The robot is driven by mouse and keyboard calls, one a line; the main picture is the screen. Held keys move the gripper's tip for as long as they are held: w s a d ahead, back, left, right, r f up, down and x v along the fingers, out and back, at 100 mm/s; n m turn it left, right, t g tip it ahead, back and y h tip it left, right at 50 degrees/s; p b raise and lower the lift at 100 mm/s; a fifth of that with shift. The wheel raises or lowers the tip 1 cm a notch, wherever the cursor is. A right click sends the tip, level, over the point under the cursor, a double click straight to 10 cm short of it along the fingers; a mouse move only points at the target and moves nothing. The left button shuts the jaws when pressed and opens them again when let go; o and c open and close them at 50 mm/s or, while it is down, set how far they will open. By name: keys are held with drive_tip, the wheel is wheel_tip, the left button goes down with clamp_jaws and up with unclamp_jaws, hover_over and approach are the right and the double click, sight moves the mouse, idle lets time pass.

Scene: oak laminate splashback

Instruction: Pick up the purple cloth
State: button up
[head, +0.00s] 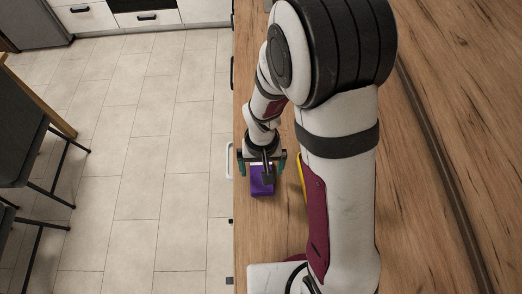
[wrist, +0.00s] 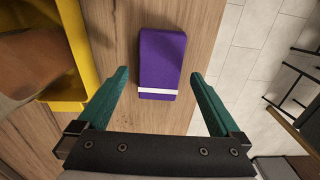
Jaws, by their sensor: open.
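The purple cloth (wrist: 162,60) is a folded, rectangular block with a white stripe near one end. It lies on the wooden counter (wrist: 200,30) near the counter's edge. In the head view the purple cloth (head: 262,186) is partly hidden by my gripper (head: 262,163). In the wrist view my gripper (wrist: 159,85) has its two green fingers spread wide. The cloth lies ahead of and between the line of the fingers, with no finger visibly touching it. My gripper is open and empty.
A yellow container (wrist: 88,60) stands on the counter beside the cloth, with a brown item (wrist: 35,48) in it or over it; mostly my arm hides it in the head view. The tiled floor (head: 150,130) drops away past the counter edge. Dark stools (head: 25,150) stand at the left.

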wheel_tip(320, 180, down, 2)
drive_tip(key=shift+f, duration=0.1)
drive_tip(key=c, duration=1.4)
drive_tip(key=w+d+r, duration=0.2)
drive_tip(key=r, duration=0.7)
drive_tip(key=w+d+r, duration=0.1)
drive_tip(key=d+r, duration=0.2)
drive_tip(key=r, duration=0.6)
drive_tip(key=w+d+r, duration=0.2)
drive_tip(key=d+r, duration=0.1)
drive_tip(key=r, duration=0.6)
drive_tip(key=shift+w+d+r, duration=0.15)
drive_tip(key=shift+w, duration=0.2)
